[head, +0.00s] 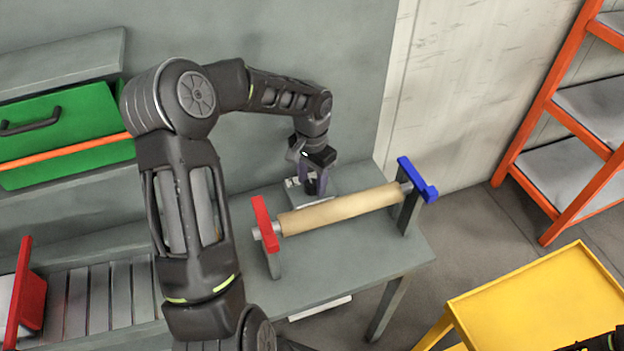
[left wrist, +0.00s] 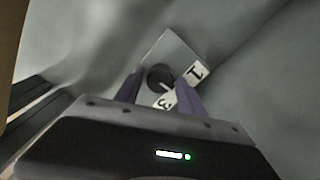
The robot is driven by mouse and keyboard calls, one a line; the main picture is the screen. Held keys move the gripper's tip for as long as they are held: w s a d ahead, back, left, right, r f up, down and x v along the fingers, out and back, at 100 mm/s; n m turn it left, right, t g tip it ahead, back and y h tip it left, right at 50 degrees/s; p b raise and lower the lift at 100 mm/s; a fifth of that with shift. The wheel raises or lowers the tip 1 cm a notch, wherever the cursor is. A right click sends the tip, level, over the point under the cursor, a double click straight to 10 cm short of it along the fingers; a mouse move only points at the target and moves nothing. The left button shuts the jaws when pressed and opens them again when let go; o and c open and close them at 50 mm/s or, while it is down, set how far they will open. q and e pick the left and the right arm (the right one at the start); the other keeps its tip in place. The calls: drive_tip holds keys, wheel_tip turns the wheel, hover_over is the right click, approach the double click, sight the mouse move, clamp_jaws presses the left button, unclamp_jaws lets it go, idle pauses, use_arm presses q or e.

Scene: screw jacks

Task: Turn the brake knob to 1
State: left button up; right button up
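The brake knob (left wrist: 160,77) is a small dark round knob on a pale square plate (left wrist: 178,48). White labels, a "1" (left wrist: 195,72) and a "3" (left wrist: 165,101), show beside it in the left wrist view. A pale line on the knob's lower right edge points toward the labels; which number it marks is unclear. My left gripper (left wrist: 158,84) points at the knob, its two purple-grey fingers apart on either side of it. Whether they touch it is unclear. In the head view my left gripper (head: 314,180) hangs down over the bench behind the roller.
A tan roller (head: 340,209) between a red-topped post (head: 265,223) and a blue-topped post (head: 417,180) stands on the grey bench (head: 340,265), in front of the gripper. A grey wall is close behind. A yellow table (head: 540,300) and orange shelving (head: 560,115) are at right.

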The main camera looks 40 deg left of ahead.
use_arm(q)
clamp_jaws()
idle(0.5)
drive_tip(key=shift+w+f+n+b, duration=0.1)
drive_tip(key=shift+n+b, duration=1.25)
drive_tip(key=shift+n, duration=0.55)
drive_tip(key=shift+n+b, duration=0.45)
drive_tip(key=shift+n, duration=0.75)
drive_tip(key=shift+a+n+b, duration=0.1)
drive_tip(key=shift+n+b, duration=0.2)
drive_tip(key=shift+n, duration=0.8)
drive_tip(key=shift+o, duration=1.6)
unclamp_jaws()
